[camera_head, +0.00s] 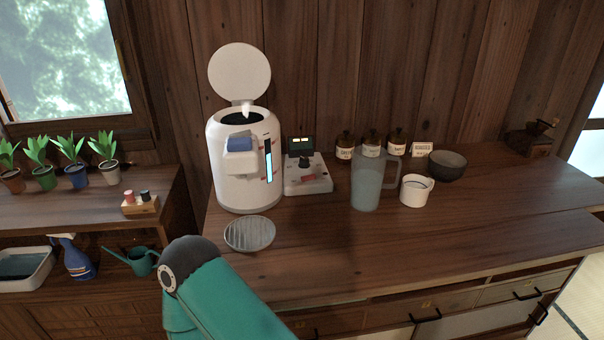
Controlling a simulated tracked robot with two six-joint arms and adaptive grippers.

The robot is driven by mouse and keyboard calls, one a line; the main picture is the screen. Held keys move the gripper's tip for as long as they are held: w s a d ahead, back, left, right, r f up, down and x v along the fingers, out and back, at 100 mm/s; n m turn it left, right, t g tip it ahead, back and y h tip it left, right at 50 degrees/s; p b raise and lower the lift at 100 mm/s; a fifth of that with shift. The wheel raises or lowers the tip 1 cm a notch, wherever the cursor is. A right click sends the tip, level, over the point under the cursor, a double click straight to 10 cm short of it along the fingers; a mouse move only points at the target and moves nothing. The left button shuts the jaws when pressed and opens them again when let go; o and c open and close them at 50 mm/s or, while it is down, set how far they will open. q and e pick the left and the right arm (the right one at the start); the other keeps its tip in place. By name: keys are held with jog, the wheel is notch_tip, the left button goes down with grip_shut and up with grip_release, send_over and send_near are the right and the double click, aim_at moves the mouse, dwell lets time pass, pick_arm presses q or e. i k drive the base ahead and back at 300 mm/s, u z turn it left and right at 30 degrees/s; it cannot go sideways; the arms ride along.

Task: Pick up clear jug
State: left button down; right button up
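The clear jug (367,184) stands upright on the wooden counter, right of the middle. It is a tall, see-through, bluish-grey vessel, and its handle is on the right side. I cannot tell whether it holds liquid. A teal arm link of mine with a dark joint rises from the bottom edge, left of the middle, well to the left of the jug. Neither of my grippers shows in this view. Nothing of mine touches the jug.
A white mug (415,191) stands close to the jug's right. Brown bottles (371,144) and a dark bowl (447,166) are behind. A white dispenser (243,165) with its lid up, a drip grate (249,234) and a scale (307,178) are left. The counter front is clear.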

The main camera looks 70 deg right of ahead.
aim_at(369, 161)
jog(key=z, duration=0.6)
jog(key=i, duration=0.1)
jog(key=u, duration=1.2)
jog(key=k, duration=1)
jog(key=z, duration=1.15)
jog(key=k, duration=0.4)
jog(key=z, duration=0.4)
